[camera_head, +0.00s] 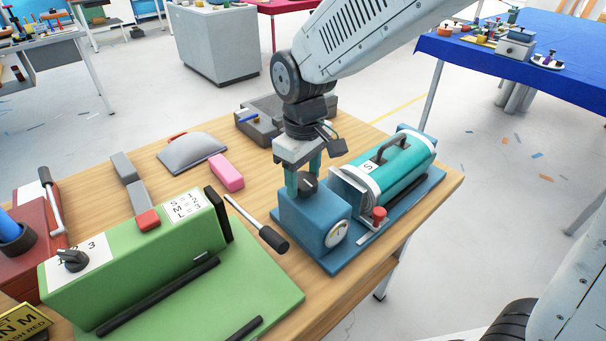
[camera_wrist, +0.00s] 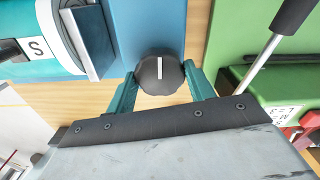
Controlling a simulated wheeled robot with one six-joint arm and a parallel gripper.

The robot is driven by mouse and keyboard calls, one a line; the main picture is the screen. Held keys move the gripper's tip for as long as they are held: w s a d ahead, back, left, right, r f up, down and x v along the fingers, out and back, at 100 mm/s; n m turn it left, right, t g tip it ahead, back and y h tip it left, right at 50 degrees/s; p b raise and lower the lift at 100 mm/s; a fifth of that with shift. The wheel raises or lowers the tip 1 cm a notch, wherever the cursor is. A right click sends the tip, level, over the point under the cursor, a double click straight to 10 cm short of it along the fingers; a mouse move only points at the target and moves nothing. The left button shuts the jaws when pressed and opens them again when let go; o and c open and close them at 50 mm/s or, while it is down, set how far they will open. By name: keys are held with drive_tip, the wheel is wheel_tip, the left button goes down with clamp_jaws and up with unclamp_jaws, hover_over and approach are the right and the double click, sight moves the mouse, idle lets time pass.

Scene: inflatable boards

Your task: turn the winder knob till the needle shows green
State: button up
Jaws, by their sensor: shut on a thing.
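The winder is a blue box (camera_head: 303,222) on a blue base plate, with a black round knob (camera_head: 308,184) on its top. My gripper (camera_head: 305,178) points down over the box, with teal fingers on either side of the knob. In the wrist view my gripper (camera_wrist: 161,82) is shut on the knob.
A teal cylinder (camera_head: 397,168) with a handle and an S label lies right of the box, with a red knob (camera_head: 379,214) near it. A black-handled lever (camera_head: 272,238) and green machine (camera_head: 140,240) stand left. A pink block (camera_head: 227,172) and grey cushion (camera_head: 192,153) lie behind.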

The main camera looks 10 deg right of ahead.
sight(304, 179)
drive_tip(key=m, duration=0.4)
drive_tip(key=shift+w+m, duration=0.1)
drive_tip(key=shift+m, duration=2)
drive_tip(key=o, duration=1)
drive_tip(key=shift+r, duration=3.95)
